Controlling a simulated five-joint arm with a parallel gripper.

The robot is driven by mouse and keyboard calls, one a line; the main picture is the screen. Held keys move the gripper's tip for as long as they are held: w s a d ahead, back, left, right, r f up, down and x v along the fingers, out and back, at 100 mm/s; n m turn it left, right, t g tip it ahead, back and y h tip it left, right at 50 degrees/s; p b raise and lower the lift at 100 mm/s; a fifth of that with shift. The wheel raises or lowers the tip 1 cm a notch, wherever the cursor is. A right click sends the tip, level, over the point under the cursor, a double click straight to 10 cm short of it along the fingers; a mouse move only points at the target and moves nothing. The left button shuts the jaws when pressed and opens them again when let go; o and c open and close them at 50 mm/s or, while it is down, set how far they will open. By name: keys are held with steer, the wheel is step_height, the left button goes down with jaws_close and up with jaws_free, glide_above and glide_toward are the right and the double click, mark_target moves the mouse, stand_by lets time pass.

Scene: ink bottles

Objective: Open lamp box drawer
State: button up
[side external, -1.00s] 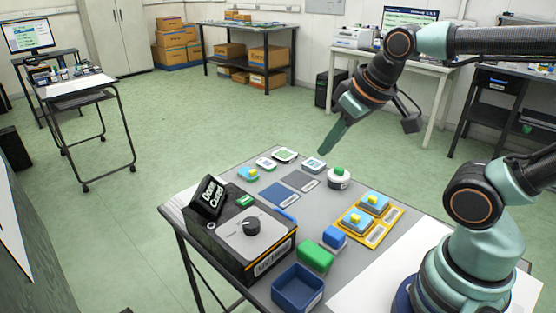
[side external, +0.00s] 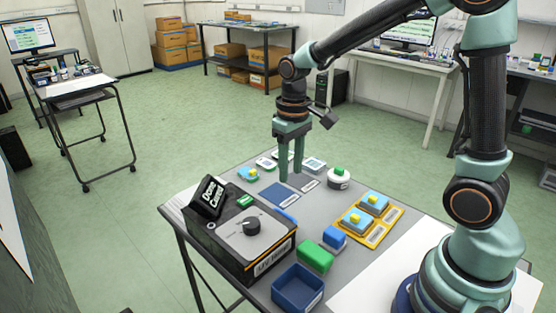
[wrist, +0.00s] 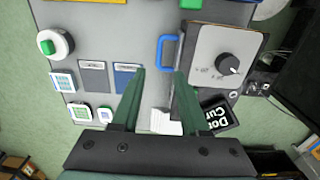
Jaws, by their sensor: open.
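The lamp box (side external: 267,265) is a dark box with a light top plate, a round knob and a tilted black sign, at the front left of the table. It also shows at the right in the wrist view (wrist: 215,50). Its blue handle (side external: 286,215) sticks out from the side facing the pads. In the wrist view the blue handle (wrist: 162,53) lies just beyond the fingertips, roughly in line with the gap. The drawer front is mostly hidden. My gripper (side external: 291,178) is open and empty, pointing down above the table, apart from the handle; it also shows in the wrist view (wrist: 159,74).
Blue (side external: 279,194) and grey (side external: 302,180) pads lie below my gripper. A white round pot with a green cap (side external: 339,177), a yellow tray (side external: 389,232), green block (side external: 314,256), blue block (side external: 334,237) and blue bin (side external: 297,288) stand around.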

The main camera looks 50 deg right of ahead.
mark_target(289, 216)
step_height(289, 216, down, 13)
steer(key=shift+w+r, duration=0.1)
steer(key=shift+r, duration=0.05)
stand_by(0.4)
jaws_close()
stand_by(1.4)
